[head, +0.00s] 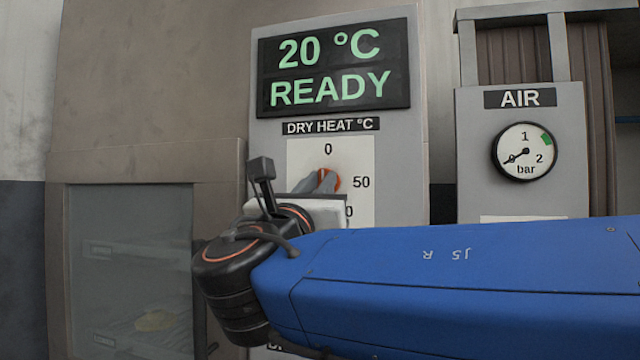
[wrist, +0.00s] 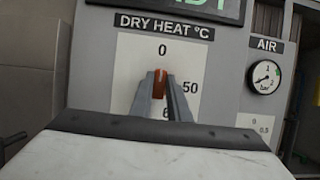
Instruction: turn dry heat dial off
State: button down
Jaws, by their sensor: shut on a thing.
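The dry heat dial (head: 331,181) is an orange-red knob on a white scale plate (head: 361,160) under the "DRY HEAT °C" label. The marks 0 and 50 show; a lower number is partly covered. In the wrist view the dial (wrist: 160,84) stands upright between the two grey fingers, in line below the 0. My gripper (head: 322,182) is shut on the dial, and it also shows in the wrist view (wrist: 161,87). The display (head: 333,68) above reads "20 °C READY". The lower part of the scale is hidden behind my gripper and arm.
To the right is a panel marked AIR with a round bar gauge (head: 525,151). To the left is a cabinet with a glass window (head: 130,260); a yellowish item lies inside. My blue arm covers the lower right of the head view.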

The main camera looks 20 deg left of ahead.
jog(key=shift+f+n, duration=0.1)
jog(key=shift+n, duration=0.2)
jog(key=c, duration=1.7)
grip_release()
jog(key=v, duration=1.7)
jog(key=shift+s+f, duration=0.1)
jog(key=shift+s, duration=0.05)
